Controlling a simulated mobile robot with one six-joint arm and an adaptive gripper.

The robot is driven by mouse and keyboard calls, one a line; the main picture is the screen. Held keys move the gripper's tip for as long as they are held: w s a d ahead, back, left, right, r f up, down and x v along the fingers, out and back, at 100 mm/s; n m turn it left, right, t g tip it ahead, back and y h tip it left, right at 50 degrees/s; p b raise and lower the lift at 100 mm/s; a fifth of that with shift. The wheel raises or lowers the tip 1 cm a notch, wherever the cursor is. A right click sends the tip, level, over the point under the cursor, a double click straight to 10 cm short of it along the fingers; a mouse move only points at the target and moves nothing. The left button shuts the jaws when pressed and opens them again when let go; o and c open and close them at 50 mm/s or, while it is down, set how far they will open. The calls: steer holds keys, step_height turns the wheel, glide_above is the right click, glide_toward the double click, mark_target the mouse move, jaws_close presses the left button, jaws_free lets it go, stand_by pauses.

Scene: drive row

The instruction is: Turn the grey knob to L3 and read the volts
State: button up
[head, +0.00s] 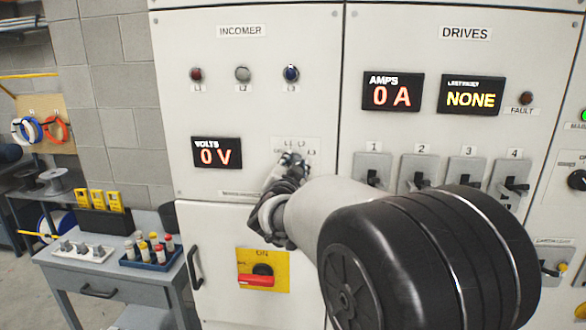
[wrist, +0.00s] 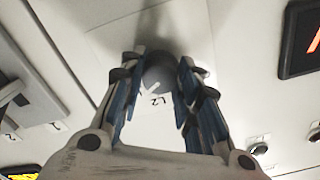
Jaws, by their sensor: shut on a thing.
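The grey knob (wrist: 160,72) is between my gripper's fingers in the wrist view, on a pale plate with an L2 label beside it. A white mark shows by the knob; I cannot tell surely which position it points to. My gripper (wrist: 158,80) is shut on the knob. In the head view my gripper (head: 290,162) reaches the selector plate (head: 304,144), hiding most of the knob; L1, L2 and L3 labels show around it. The volts display (head: 217,153) reads 0 V in red.
Lamps L1 (head: 196,74), L2 (head: 242,74) and L3 (head: 291,73) sit above. A red handle (head: 257,280) on a yellow plate is below. Right are the amps display (head: 392,92), reading 0 A, and several grey switches (head: 373,166). A bench (head: 75,268) stands left.

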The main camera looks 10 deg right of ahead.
steer(key=o, duration=1.1)
steer(key=v, duration=1.2)
